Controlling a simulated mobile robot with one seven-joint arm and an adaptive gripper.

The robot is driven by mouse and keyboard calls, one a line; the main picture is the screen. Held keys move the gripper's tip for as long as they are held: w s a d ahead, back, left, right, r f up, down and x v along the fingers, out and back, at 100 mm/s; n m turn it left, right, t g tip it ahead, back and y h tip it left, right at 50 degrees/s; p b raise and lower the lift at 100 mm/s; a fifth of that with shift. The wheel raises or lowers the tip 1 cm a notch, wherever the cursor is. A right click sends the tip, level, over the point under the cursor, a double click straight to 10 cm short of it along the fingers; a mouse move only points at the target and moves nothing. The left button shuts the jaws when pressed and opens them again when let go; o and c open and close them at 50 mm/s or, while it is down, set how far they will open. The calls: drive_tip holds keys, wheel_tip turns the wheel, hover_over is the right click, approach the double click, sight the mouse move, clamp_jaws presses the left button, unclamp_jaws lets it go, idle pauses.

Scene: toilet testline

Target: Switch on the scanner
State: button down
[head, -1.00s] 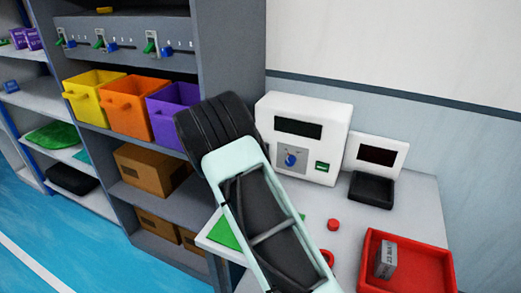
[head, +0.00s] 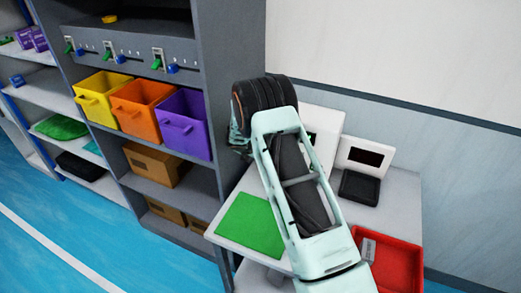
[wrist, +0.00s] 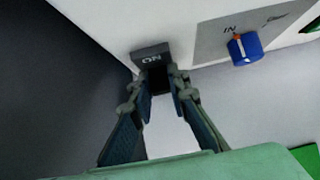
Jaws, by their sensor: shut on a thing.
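The scanner is a white box (head: 328,120) on the grey table, mostly hidden by my arm in the head view. The wrist view shows its white side (wrist: 105,20) close up, with a dark switch block (wrist: 151,56) marked ON, its letters upside down. My gripper (wrist: 160,82) has its two fingers closed together on this dark block. A blue knob (wrist: 245,48) with an orange mark sits on a grey panel, near the label IN. In the head view my fingertips are hidden behind my arm.
A green mat (head: 250,224), a red tray (head: 398,262) holding a grey box, and a small white display (head: 363,156) with a black tray (head: 360,187) are on the table. A grey shelf with yellow, orange and purple bins (head: 183,128) stands close on the left.

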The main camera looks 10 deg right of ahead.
drive_tip(key=shift+r+g+y+p, duration=0.15)
drive_tip(key=shift+g+y+p, duration=0.25)
drive_tip(key=shift+g+p, duration=0.1)
idle(0.3)
drive_tip(key=c, duration=1.8)
unclamp_jaws()
drive_tip(key=shift+c, duration=0.2)
drive_tip(key=v, duration=1.2)
